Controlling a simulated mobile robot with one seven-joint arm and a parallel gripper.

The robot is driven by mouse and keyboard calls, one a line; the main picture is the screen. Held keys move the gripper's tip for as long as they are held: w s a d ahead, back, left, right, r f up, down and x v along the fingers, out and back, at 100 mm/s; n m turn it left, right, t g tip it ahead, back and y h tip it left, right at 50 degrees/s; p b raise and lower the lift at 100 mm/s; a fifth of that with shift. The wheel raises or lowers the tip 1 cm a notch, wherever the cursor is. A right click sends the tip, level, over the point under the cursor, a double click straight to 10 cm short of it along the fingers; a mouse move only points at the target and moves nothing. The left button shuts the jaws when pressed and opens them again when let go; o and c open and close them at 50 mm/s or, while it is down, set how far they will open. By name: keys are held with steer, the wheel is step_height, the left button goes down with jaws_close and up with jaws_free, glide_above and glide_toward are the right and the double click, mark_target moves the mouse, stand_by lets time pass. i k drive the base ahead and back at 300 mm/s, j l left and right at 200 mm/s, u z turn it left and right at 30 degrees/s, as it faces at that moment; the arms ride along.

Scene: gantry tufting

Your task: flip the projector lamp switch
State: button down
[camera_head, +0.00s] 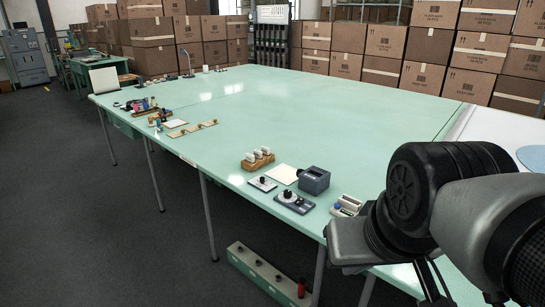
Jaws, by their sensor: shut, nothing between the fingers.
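A dark grey box-shaped device (314,180), which may be the projector, stands near the front edge of the green table. A flat dark control box with a round knob (295,201) lies in front of it. A smaller plate with a dark knob (263,184) lies to its left. I cannot tell which of these carries the lamp switch; any lever is too small to make out. My gripper (434,284) is at the lower right, pointing down, right of these devices and apart from them. Its thin dark fingers are shut and empty, partly cut off by the picture's bottom edge.
A wooden block with white-topped pieces (258,158), a pale sheet (284,174) and a small white device (346,205) lie near the controls. Small items line the table's left edge. The green tabletop (310,110) is clear in the middle. Cardboard boxes (428,45) are stacked behind.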

mark_target(300, 200)
steer(key=i+j+z, duration=0.1)
steer(key=z, duration=0.25)
steer(key=i+j+z, duration=0.1)
steer(key=z, duration=0.2)
steer(key=i+j+z, duration=0.1)
steer(key=z, duration=0.25)
steer(key=i+j+z, duration=0.15)
steer(key=j, duration=0.2)
steer(key=j+z, duration=0.15)
steer(key=j, duration=0.2)
steer(key=i+j+z, duration=0.15)
steer(key=j, duration=0.25)
steer(key=i+j, duration=0.1)
steer(key=j, duration=0.3)
steer(key=i+j, duration=0.1)
steer(key=j, duration=0.3)
steer(key=i+j, duration=0.1)
steer(key=j, duration=0.25)
steer(key=z, duration=0.05)
